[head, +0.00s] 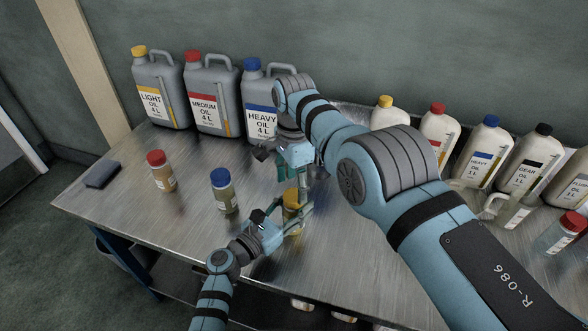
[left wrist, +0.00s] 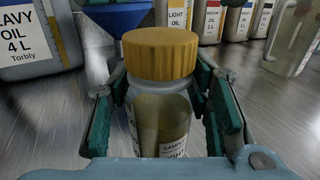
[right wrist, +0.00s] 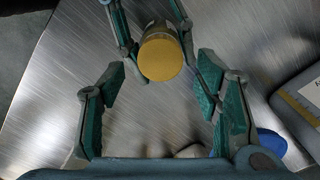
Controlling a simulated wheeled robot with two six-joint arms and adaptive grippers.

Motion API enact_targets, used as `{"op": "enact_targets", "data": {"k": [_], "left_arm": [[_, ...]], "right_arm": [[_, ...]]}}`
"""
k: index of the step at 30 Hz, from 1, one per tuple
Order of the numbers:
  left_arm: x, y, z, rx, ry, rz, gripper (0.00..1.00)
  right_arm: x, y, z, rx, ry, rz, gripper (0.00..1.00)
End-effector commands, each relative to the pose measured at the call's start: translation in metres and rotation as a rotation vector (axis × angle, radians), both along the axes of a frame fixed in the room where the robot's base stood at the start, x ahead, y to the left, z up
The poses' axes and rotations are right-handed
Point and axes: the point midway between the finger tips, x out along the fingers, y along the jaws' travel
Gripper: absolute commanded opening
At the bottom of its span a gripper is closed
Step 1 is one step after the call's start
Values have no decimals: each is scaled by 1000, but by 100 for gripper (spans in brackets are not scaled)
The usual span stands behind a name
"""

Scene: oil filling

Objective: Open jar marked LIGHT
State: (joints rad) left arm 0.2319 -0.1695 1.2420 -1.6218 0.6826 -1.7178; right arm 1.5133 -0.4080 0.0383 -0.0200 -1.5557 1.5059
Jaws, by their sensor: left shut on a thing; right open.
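A small clear jar with a yellow lid (head: 292,198) is at the middle of the table; it shows large in the left wrist view (left wrist: 160,110). Its lid is on, and its lower label is only partly legible. My left gripper (head: 290,222) is shut around the jar's body from the front, with green pads on both sides (left wrist: 165,115). My right gripper (head: 298,182) is above the jar, pointing down and open. In the right wrist view the yellow lid (right wrist: 160,58) lies beyond the open right fingers (right wrist: 160,95), not between their pads.
A red-capped jar (head: 161,172) and a blue-capped jar (head: 223,191) stand left of the grippers. Large oil cans (head: 212,100) stand behind. Several 1 L bottles (head: 480,152), a clear jug (head: 508,212) and another red-capped jar (head: 562,233) are at right. A dark pad (head: 102,173) lies far left.

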Motion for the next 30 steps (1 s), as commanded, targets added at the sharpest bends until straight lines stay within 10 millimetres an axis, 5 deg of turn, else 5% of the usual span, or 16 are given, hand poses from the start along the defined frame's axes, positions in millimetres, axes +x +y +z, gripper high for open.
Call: {"op": "enact_targets", "data": {"k": [6, 14, 23, 24, 27, 30], "left_arm": [[0, 0, 0, 1, 1, 0, 0], [0, 0, 0, 1, 1, 0, 0], [0, 0, 0, 1, 1, 0, 0], [0, 0, 0, 1, 1, 0, 0], [0, 0, 0, 1, 1, 0, 0], [0, 0, 0, 1, 1, 0, 0]], "right_arm": [[0, 1, -32, 1, -2, 0, 57], [0, 0, -35, 0, -3, -1, 57], [0, 0, -34, 0, -3, -1, 11], [0, 0, -34, 0, -3, -1, 41], [0, 0, -34, 0, -3, -1, 57], [0, 0, -34, 0, -3, -1, 60]]}}
